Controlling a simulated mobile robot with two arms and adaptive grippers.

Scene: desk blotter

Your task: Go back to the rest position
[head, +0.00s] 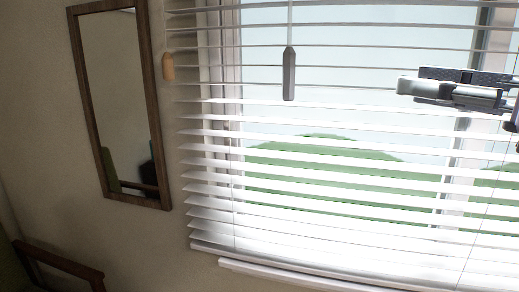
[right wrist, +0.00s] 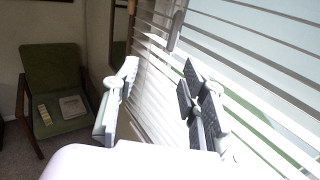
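My right gripper (head: 424,82) is at the upper right of the head view, in front of the window blind, seen from the side. In the right wrist view its two fingers (right wrist: 156,98) stand well apart with nothing between them. The gripper is open and empty. I cannot tell how far it is from the slats. My left gripper is in neither view.
White blinds (head: 300,150) cover a window; a grey pull (head: 289,75) and a wooden pull (head: 168,67) hang there. A framed mirror (head: 120,95) is on the left wall. A green chair (right wrist: 55,75) holds a book (right wrist: 72,106). No desk shows.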

